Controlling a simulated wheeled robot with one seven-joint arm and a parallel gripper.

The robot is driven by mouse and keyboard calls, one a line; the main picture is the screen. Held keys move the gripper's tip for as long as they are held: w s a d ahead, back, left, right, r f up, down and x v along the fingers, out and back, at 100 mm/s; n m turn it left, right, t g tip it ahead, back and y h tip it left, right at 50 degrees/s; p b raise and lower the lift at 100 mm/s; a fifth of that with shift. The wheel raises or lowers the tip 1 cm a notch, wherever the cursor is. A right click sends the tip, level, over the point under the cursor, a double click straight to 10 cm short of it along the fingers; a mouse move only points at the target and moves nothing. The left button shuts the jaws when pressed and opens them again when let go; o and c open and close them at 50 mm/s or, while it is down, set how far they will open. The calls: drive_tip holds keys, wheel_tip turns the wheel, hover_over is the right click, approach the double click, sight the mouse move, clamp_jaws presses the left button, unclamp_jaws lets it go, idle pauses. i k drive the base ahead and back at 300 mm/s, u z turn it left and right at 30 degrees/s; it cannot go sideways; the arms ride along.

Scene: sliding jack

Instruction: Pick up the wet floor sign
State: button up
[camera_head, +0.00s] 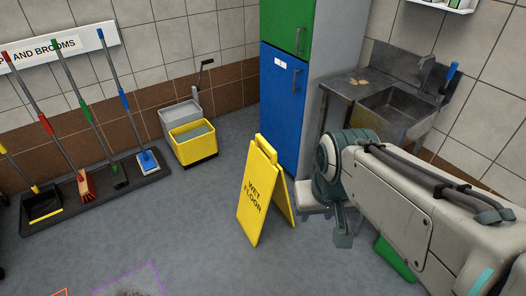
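The yellow wet floor sign (258,198) stands upright on the grey floor near the middle of the view, its two panels spread in an A shape. The words "WET FLOOR" show on its front panel, and a handle opening shows at its top. My gripper (336,222) is just right of the sign, low beside its rear panel, with a visible gap between them. My wrist and arm hide much of the gripper, and its finger opening does not show clearly. Nothing is seen held in it.
A blue and green cabinet (283,110) stands behind the sign, with a metal sink (395,110) to its right. A yellow mop bucket (194,145) and a broom rack (100,196) stand at left. A green object (394,260) lies partly under my arm. Floor left of the sign is clear.

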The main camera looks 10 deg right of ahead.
sight(264, 179)
drive_tip(key=z, duration=0.1)
drive_tip(key=i, duration=1.55)
drive_tip(key=z, duration=0.1)
